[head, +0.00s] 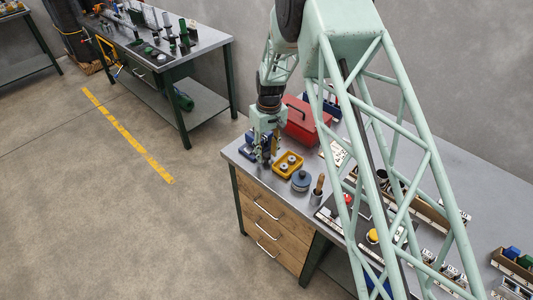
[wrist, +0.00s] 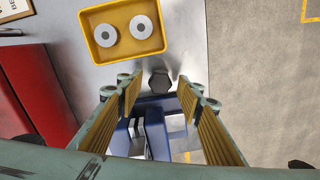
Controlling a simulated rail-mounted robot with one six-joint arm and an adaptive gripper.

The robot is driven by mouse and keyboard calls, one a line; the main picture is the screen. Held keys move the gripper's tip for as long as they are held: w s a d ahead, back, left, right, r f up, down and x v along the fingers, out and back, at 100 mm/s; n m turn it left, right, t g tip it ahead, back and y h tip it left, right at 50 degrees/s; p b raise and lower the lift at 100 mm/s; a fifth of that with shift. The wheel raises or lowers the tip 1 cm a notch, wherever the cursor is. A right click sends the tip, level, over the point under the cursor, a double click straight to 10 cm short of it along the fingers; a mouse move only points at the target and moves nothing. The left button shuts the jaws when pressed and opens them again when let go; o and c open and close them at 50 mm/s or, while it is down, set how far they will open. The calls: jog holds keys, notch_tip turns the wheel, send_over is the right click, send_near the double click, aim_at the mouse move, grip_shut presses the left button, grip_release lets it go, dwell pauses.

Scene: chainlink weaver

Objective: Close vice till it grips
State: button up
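The blue vice (wrist: 155,133) lies below and between my fingers in the wrist view, partly hidden by them and the palm. Its blue body also shows beside my gripper at the left end of the bench in the head view (head: 248,152). A dark grey hexagonal knob (wrist: 160,84) sticks out at the vice's end. My gripper (wrist: 160,90) is open, with one yellow-padded finger on each side of the knob. Gaps show between the pads and the knob in that view. I cannot tell whether anything sits between the vice jaws.
A yellow tray (wrist: 125,52) with two grey ring-shaped parts is close by. A red toolbox (head: 303,122) stands behind it. A blue-grey round part (head: 301,180) and a cup with a wooden-handled tool (head: 317,195) stand to the right. The bench's left edge is near the vice.

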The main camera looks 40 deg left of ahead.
aim_at(268, 154)
jog(key=shift+r, duration=0.1)
notch_tip(268, 154, up, 12)
jog(key=shift+w, duration=0.25)
dwell(0.5)
jog(key=shift+d, duration=0.1)
dwell(0.5)
